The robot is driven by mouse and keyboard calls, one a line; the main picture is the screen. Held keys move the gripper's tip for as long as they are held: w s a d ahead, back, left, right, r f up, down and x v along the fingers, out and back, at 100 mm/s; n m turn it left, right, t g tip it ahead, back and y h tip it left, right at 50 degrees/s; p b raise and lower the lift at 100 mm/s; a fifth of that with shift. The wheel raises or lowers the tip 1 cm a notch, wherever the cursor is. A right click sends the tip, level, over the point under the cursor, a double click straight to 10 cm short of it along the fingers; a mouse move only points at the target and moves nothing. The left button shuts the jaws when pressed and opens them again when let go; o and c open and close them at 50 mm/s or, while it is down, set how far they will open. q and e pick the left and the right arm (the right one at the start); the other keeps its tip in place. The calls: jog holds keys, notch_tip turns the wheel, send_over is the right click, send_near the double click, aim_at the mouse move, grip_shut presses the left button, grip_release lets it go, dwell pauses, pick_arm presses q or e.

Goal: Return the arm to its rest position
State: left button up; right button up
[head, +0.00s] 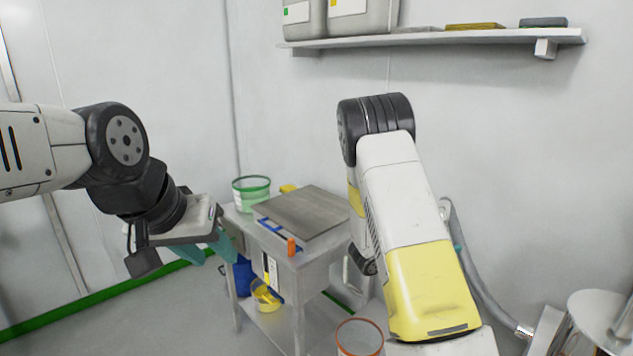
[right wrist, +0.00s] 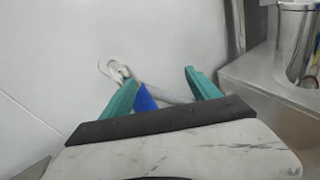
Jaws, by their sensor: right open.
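My left arm comes in from the left in the head view. Its gripper (head: 207,250), with teal fingers, hangs in front of the left side of a small steel table; the finger gap is unclear. My right arm, white and yellow, fills the middle right of the head view, and its gripper is hidden there. In the right wrist view my right gripper (right wrist: 160,92) is open, its two teal fingers wide apart. A blue piece (right wrist: 145,98) shows beside the left finger, near a pale loop (right wrist: 113,71); I cannot tell whether it touches the finger.
The steel table (head: 325,262) carries a green-rimmed bucket (head: 251,193) and a flat grey-topped unit (head: 302,212). A yellow scoop-like item (head: 265,296) sits below. An orange-rimmed container (head: 359,338) stands close to my right arm. A wall shelf (head: 430,38) is above. Steel equipment (head: 595,318) stands at right.

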jog(key=s+a+r+m+g+y, duration=0.2)
jog(key=s+r+m+g+y, duration=0.1)
jog(key=s+m, duration=0.4)
jog(key=s+a+r+m+g+y, duration=0.1)
jog(key=s+r+m+g+y, duration=0.25)
jog(key=s, duration=0.55)
jog(key=s+a+r+m+t+y, duration=0.3)
jog(key=s+a+r+m+y, duration=0.1)
jog(key=a, duration=0.6)
jog(key=s+a+r+m+t+y, duration=0.3)
jog(key=s+a+r+m+y, duration=0.2)
jog(key=a, duration=0.5)
jog(key=shift+s+a+r+t+y, duration=0.3)
jog(key=shift+s+r+y, duration=0.5)
jog(key=shift+y, duration=0.35)
jog(key=shift+s, duration=0.1)
